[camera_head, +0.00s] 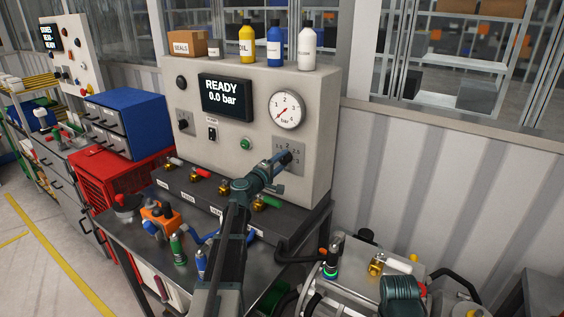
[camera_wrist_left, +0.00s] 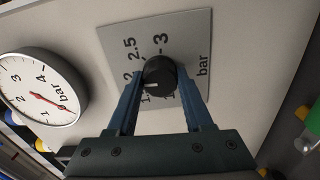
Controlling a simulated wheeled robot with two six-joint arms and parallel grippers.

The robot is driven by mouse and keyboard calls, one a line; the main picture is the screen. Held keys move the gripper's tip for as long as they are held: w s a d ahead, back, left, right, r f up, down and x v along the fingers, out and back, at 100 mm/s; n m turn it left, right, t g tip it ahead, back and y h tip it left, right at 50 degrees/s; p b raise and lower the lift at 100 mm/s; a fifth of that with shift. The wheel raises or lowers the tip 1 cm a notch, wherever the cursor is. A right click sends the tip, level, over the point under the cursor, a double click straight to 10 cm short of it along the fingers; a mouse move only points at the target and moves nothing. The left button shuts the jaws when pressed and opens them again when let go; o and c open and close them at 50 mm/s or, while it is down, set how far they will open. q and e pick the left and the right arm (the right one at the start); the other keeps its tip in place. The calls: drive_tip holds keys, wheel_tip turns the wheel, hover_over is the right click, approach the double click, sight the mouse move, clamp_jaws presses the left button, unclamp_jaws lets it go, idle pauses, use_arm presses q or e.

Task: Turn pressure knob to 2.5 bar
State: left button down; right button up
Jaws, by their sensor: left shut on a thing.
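The black pressure knob (camera_wrist_left: 160,72) sits on a grey scale plate (camera_wrist_left: 178,40) with printed numbers, among them 2.5 and 3, and the word bar. My left gripper (camera_wrist_left: 161,84) has one finger on each side of the knob and is shut on it. A light mark shows on the knob's face; which number it points to is unclear. In the head view my left gripper (camera_head: 280,163) reaches the scale plate (camera_head: 289,146) on the panel and partly hides the knob. The display (camera_head: 226,97) reads READY 0.0 bar. My right gripper is not in view.
A round gauge (camera_head: 287,109) above the plate has its red needle at the low end. Bottles and a SEALS box (camera_head: 187,43) stand on the panel's top. Below is a dark ledge with brass valves, and a bench (camera_head: 138,240) with an orange device.

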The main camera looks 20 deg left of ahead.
use_arm(q)
drive_tip(key=m, duration=0.4)
drive_tip(key=shift+m, duration=0.3)
drive_tip(key=shift+s+d+f+m, duration=0.1)
drive_tip(key=shift+m, duration=2.1)
drive_tip(key=shift+c, duration=1.5)
unclamp_jaws()
drive_tip(key=s+a, duration=0.2)
drive_tip(key=s, duration=1.1)
drive_tip(key=shift+s, duration=0.3)
